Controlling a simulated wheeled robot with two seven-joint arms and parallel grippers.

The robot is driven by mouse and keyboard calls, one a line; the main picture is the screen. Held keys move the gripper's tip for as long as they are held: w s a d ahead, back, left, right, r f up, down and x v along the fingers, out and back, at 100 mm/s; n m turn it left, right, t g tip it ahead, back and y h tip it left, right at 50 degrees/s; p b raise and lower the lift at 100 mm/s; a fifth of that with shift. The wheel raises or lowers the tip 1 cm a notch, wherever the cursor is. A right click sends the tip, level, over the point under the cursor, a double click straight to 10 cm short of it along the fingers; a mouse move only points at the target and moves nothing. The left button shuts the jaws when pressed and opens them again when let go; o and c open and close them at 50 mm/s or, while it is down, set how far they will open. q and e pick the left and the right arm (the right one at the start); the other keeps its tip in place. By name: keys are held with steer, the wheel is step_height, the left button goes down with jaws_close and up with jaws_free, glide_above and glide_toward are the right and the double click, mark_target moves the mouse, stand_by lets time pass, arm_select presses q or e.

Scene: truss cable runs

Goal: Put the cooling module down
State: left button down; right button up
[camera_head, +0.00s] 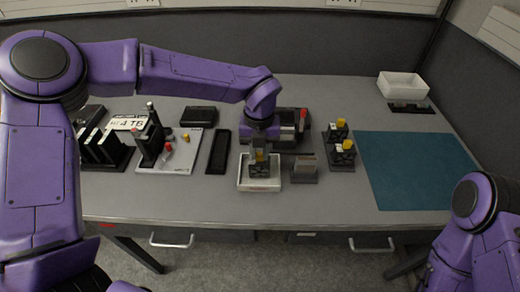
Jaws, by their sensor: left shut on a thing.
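My left gripper (259,146) points down at the middle of the table and is shut on a small dark block, the cooling module (260,170). The module is over or inside a small white tray (260,187); I cannot tell whether it touches the tray floor. The gripper hides the module's upper part. My right arm shows at the lower right, but its gripper is out of view.
A grey-topped black holder (305,172) stands just right of the tray. A black narrow tray (218,152) lies to its left. Dark blocks with yellow tops (344,150) stand further right. A teal mat (415,165) is clear. A white bin (402,86) stands at the back right.

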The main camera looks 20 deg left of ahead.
arm_select(q)
steer(key=shift+f, duration=0.3)
steer(key=c, duration=1)
jaws_free()
step_height(320, 180, up, 13)
steer(key=shift+f, duration=0.15)
